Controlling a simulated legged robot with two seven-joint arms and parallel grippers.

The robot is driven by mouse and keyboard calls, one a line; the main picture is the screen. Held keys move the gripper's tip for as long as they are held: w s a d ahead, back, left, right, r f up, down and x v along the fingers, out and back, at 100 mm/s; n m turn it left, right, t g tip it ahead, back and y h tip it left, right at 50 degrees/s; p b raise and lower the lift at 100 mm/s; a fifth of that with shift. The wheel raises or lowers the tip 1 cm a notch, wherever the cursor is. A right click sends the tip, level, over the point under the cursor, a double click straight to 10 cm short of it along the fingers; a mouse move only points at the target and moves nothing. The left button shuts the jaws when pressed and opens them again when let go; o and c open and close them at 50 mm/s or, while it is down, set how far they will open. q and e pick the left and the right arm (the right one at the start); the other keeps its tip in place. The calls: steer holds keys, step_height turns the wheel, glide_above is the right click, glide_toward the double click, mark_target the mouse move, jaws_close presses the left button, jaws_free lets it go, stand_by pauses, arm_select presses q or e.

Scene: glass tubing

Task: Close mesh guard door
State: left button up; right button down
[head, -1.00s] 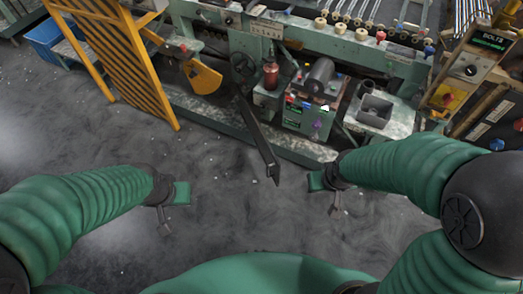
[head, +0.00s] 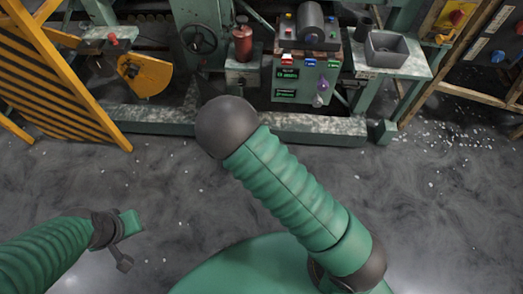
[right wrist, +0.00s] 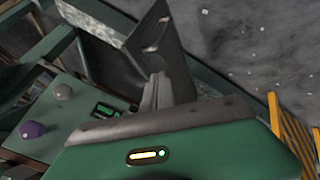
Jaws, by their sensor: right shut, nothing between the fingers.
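The mesh guard door (head: 62,80) is a yellow slatted panel standing tilted at the upper left of the head view. Part of it shows at the lower right of the right wrist view (right wrist: 292,135). My left gripper (head: 128,245) is over the floor at lower left, below and apart from the door; its finger gap is not clear. My right arm reaches up the middle of the head view, where its gripper is hidden. In the right wrist view my right gripper (right wrist: 158,92) is shut and empty, apart from the door.
The green machine has a control box (head: 302,80) with a purple knob (head: 317,100), a red bottle (head: 242,40), a handwheel (head: 198,38) and a yellow curved guard (head: 146,74). Its base rail (head: 310,128) runs along the floor. The floor (head: 440,210) at right is clear apart from scattered fragments.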

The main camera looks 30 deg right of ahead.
steer(key=w+d+f+b, duration=0.5)
steer(key=d+f+b, duration=0.1)
steer(key=b, duration=0.3)
steer(key=shift+w+d+f, duration=0.25)
steer(key=shift+f, duration=0.25)
steer(key=shift+a, duration=0.1)
